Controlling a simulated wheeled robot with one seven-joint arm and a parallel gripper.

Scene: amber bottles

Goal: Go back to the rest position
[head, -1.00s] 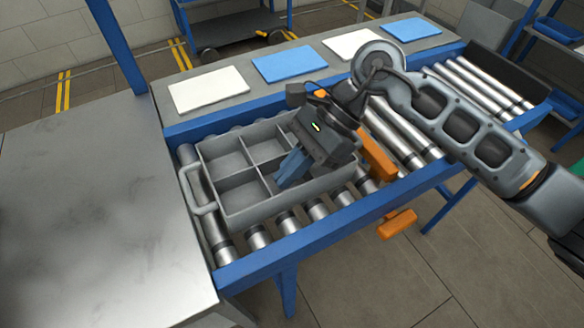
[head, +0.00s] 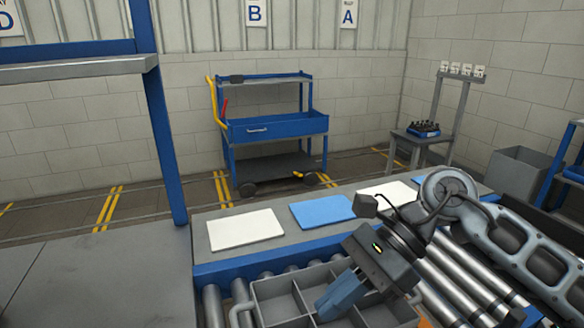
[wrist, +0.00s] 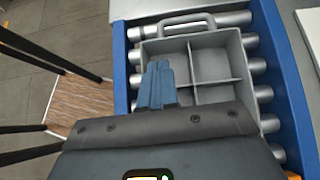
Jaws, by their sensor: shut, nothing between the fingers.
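My gripper (head: 342,296) is over the grey divided tote (head: 272,290), with its blue fingers together and nothing between them. The wrist view shows the shut fingers (wrist: 157,84) pointing over the tote (wrist: 186,45), in front of its dividers. The compartments I can see there look empty; my gripper's body hides the nearer part. The head view cuts off the tote's lower part. I cannot tell how far the fingers are above the dividers.
The tote stands on a roller conveyor (head: 455,275) with blue rails. White and blue mats (head: 322,210) lie on the ledge behind. A blue cart (head: 275,128) stands by the wall. A grey table (head: 90,280) is at left.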

